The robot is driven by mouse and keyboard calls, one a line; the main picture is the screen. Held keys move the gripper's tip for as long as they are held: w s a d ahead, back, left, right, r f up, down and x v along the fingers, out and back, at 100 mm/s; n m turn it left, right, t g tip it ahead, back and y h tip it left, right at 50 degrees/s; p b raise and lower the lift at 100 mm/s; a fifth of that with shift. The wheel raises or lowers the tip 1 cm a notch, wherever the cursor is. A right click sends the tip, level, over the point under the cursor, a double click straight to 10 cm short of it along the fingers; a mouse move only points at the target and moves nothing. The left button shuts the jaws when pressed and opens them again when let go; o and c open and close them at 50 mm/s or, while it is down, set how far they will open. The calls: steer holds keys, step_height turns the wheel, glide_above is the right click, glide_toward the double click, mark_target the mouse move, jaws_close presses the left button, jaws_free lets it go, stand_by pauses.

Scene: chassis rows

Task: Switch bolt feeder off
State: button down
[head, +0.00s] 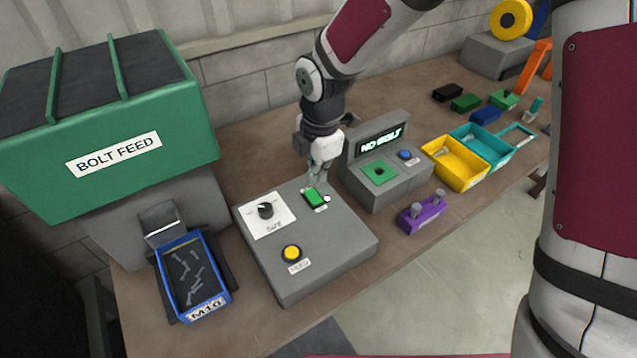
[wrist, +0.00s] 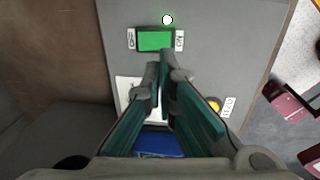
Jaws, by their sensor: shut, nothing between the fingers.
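The bolt feeder is a green hopper (head: 120,120) marked BOLT FEED, at the left of the bench. Its grey control box (head: 320,250) carries a size dial (head: 265,210), a yellow button (head: 291,253) and a green rocker switch (head: 315,196). In the wrist view the green switch (wrist: 155,40) sits between OFF and ON labels, with a white-green lamp (wrist: 167,20) beside it, apparently lit. My gripper (wrist: 163,58) is shut and empty, its fingertips just short of the switch in the picture; contact cannot be told. In the head view the fingers are by the switch's far side.
A blue tray (head: 230,300) marked M10 holds several bolts below the hopper. A grey unit (head: 375,195) with a NO BOLT display stands close right of my gripper. A purple block (head: 407,225) with two bolts, a yellow bin (head: 470,180) and a teal bin (head: 500,157) lie further right.

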step_height(320, 180, up, 6)
glide_above(314, 193)
steer(key=s+d, duration=0.1)
steer(key=s, duration=0.3)
steer(key=shift+w+d+r, duration=0.1)
steer(key=shift+w+r, duration=0.1)
steer(key=shift+w, duration=0.05)
steer(key=shift+w+r+b, duration=0.25)
steer(key=shift+w+b, duration=0.35)
steer(key=shift+w, duration=0.25)
steer(key=f, duration=0.8)
steer(key=w+a+f, duration=0.1)
steer(key=f, duration=0.4)
steer(key=shift+w, duration=0.1)
steer(key=shift+w+f, duration=0.1)
steer(key=shift+f, duration=0.35)
